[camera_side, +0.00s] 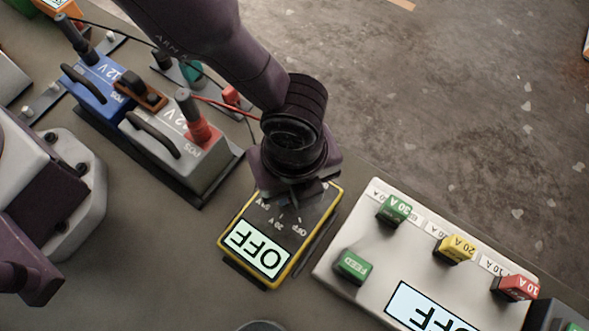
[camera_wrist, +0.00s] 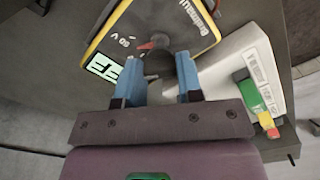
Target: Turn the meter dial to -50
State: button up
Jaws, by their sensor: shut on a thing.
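The yellow-edged black meter (camera_side: 301,238) lies on the bench, its lit display (camera_side: 257,249) reading OFF, upside down in the side view. Its printed dial marks show around the gripper. In the wrist view the meter (camera_wrist: 115,38) is cut off by the top edge, and part of its display (camera_wrist: 104,67) shows. The dark dial (camera_wrist: 160,62) with a red pointer tip (camera_wrist: 148,45) sits between the blue fingers of my gripper (camera_wrist: 160,76). My gripper is shut on the dial. In the side view my gripper (camera_side: 288,188) is over the meter's upper end and hides the dial.
Right of the meter stands a white fuse panel (camera_side: 345,220) with green, yellow and red fuses, a FEED block and an OFF display. Upper left are a blue battery (camera_side: 95,85) and a grey battery (camera_side: 195,160) with clamps and cables. Bare bench lies left of the meter.

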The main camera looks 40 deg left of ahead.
jog(key=n, duration=0.4)
jog(key=shift+n, duration=0.4)
jog(key=n, duration=0.3)
jog(key=shift+n, duration=0.3)
jog(key=n, duration=0.4)
jog(key=shift+n, duration=2)
jog(key=o, duration=0.9)
jog(key=shift+o, duration=0.2)
